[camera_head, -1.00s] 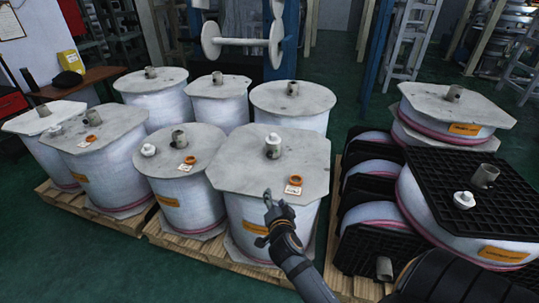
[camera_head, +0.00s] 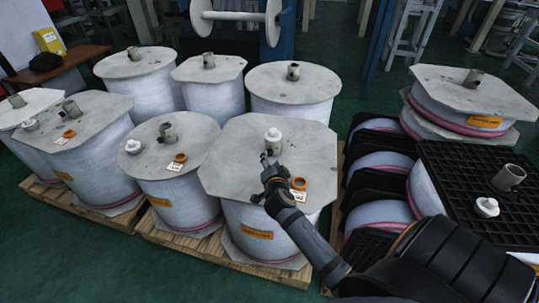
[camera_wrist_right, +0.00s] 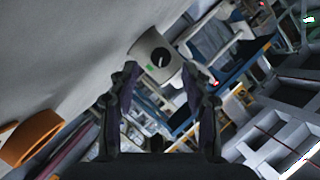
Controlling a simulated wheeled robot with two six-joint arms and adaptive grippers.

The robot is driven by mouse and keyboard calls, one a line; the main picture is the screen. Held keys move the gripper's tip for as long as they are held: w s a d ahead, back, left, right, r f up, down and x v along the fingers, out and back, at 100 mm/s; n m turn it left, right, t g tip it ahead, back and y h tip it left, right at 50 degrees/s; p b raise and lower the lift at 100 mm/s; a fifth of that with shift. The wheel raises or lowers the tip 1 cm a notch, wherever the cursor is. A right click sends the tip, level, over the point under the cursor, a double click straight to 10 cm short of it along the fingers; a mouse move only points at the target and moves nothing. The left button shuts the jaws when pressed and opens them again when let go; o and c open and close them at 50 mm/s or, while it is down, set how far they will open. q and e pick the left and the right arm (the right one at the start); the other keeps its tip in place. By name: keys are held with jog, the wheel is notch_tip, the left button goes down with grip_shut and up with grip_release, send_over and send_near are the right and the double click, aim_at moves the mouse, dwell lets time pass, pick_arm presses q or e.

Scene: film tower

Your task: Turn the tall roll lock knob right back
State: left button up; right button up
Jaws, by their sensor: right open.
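The tall roll (camera_head: 270,215) stands in the middle of the front row, with a grey octagonal top plate. A short core tube (camera_head: 273,148) rises from the plate, with a white cap-like piece (camera_head: 273,134) at it. In the right wrist view, the tube (camera_wrist_right: 144,47) carries a dark round lock knob (camera_wrist_right: 160,58) with a pale pointer line and a green mark beside it. My right gripper (camera_head: 265,159) is open and empty, close in front of the tube. In the wrist view, its fingers (camera_wrist_right: 160,88) lie either side of the knob's line, apparently short of it. My left gripper is out of view.
An orange ring (camera_head: 299,184) and a tag (camera_head: 299,196) lie on the plate by my right arm. Other white rolls (camera_head: 178,180) stand close at left and behind. Black racks with rolls (camera_head: 490,195) stand at right. Green floor is open at front left.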

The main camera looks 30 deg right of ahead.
aim_at(269, 154)
jog(key=shift+x, duration=2.3)
grip_shut()
jog(key=shift+r, duration=0.1)
